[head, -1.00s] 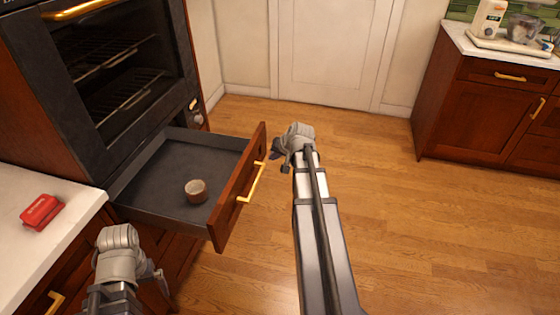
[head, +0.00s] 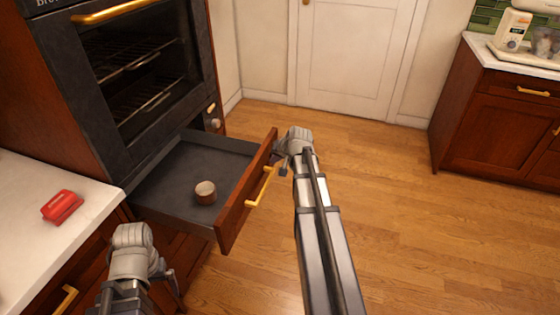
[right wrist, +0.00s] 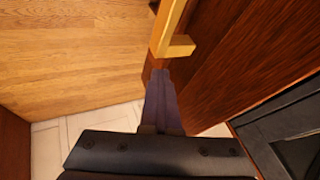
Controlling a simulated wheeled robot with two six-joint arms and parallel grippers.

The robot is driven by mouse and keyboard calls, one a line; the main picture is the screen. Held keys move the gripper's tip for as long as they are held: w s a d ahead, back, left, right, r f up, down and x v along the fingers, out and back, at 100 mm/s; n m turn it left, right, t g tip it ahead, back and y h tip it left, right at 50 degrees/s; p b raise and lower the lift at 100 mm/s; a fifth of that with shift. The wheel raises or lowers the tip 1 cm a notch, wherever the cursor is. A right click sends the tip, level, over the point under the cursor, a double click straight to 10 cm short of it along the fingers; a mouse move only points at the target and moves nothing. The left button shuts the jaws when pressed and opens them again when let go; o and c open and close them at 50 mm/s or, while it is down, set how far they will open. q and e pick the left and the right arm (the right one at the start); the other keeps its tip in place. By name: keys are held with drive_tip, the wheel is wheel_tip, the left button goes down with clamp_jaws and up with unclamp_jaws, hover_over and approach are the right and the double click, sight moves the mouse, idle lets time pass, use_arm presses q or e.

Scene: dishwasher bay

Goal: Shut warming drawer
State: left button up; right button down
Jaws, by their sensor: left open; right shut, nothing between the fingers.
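The warming drawer stands open below the oven, with a dark tray (head: 165,190) and a wooden front (head: 236,212) carrying a gold handle (head: 261,187). A small brown round container (head: 205,192) sits inside the tray. My right gripper (head: 284,158) is shut and empty at the outer face of the front, near its far end. In the right wrist view its fingertips (right wrist: 160,75) are together beside the gold handle; I cannot tell whether they touch the wood. My left gripper (head: 172,284) is open at the lower left, near the counter and apart from the drawer.
The oven (head: 130,90) stands above the drawer. A white counter (head: 30,225) with a red object (head: 62,206) is at left. Wooden cabinets (head: 500,125) with kitchen items on top stand at right. The wooden floor (head: 410,220) in front of the drawer is clear.

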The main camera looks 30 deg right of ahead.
drive_tip(key=w+a, duration=0.6)
drive_tip(key=w, duration=0.2)
drive_tip(key=w+a, duration=0.7)
drive_tip(key=w, duration=0.2)
drive_tip(key=w+a, duration=0.6)
drive_tip(key=w, duration=0.2)
drive_tip(key=shift+w+a, duration=0.3)
drive_tip(key=shift+a, duration=0.1)
drive_tip(key=shift+w+a, duration=0.15)
drive_tip(key=shift+w, duration=0.05)
drive_tip(key=shift+a, duration=0.1)
drive_tip(key=s+d, duration=0.1)
drive_tip(key=s, duration=0.1)
drive_tip(key=s+d, duration=0.1)
drive_tip(key=s, duration=0.1)
drive_tip(key=shift+d, duration=0.4)
use_arm(q)
wheel_tip(320, 180, up, 8)
drive_tip(key=d+p, duration=0.1)
drive_tip(key=p, duration=0.7)
use_arm(e)
drive_tip(key=v, duration=0.9)
drive_tip(key=shift+r, duration=0.35)
drive_tip(key=shift+s+d, duration=0.1)
drive_tip(key=shift+s, duration=0.05)
